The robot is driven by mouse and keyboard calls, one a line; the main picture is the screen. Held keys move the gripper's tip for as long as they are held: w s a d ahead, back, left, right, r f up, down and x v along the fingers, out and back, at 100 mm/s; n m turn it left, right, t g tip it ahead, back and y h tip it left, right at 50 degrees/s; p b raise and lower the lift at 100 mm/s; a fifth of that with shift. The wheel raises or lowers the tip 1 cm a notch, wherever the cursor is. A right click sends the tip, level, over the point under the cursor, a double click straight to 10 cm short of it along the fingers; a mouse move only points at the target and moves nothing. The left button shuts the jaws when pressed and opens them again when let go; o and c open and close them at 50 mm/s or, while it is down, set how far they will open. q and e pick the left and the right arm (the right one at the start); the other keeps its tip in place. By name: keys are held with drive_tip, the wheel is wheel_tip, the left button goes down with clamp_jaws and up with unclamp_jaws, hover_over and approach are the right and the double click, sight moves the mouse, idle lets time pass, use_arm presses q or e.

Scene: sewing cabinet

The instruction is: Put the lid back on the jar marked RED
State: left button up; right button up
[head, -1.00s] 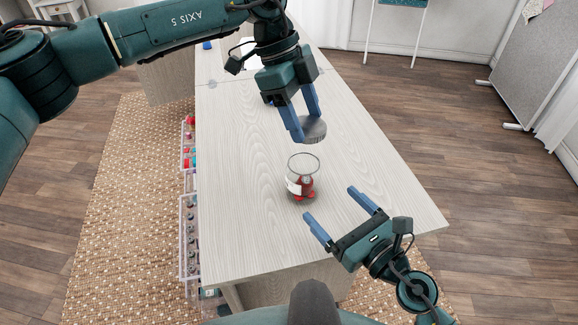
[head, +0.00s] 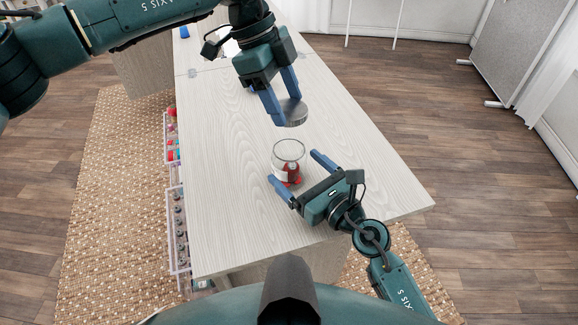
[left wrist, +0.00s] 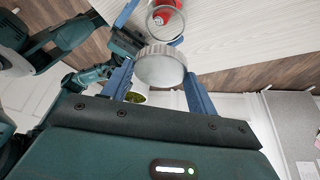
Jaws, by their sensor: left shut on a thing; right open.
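A clear open jar (head: 289,153) with red things in its bottom and a whitish label stands upright on the pale wood table. I cannot read the label. My left gripper (head: 281,105) is shut on a grey ridged lid (head: 294,113) and holds it above the table, beyond the jar. In the left wrist view the lid (left wrist: 160,66) sits between the fingers, with the jar (left wrist: 166,18) past it. My right gripper (head: 296,168) is open, its fingers on either side of the jar's near part. I cannot tell whether they touch it.
The pale table top (head: 225,165) is mostly clear around the jar. Open drawers (head: 178,225) with small coloured items stick out along its left side. A blue object (head: 184,32) stands at the far left. A grey board (head: 517,50) stands on the floor to the right.

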drive_tip(key=shift+x, duration=2.75)
drive_tip(key=c, duration=1.5)
use_arm(q)
drive_tip(key=shift+f, duration=2.45)
use_arm(e)
drive_tip(key=shift+o, duration=0.2)
use_arm(q)
drive_tip(key=shift+f, duration=0.9)
drive_tip(key=shift+f, duration=0.5)
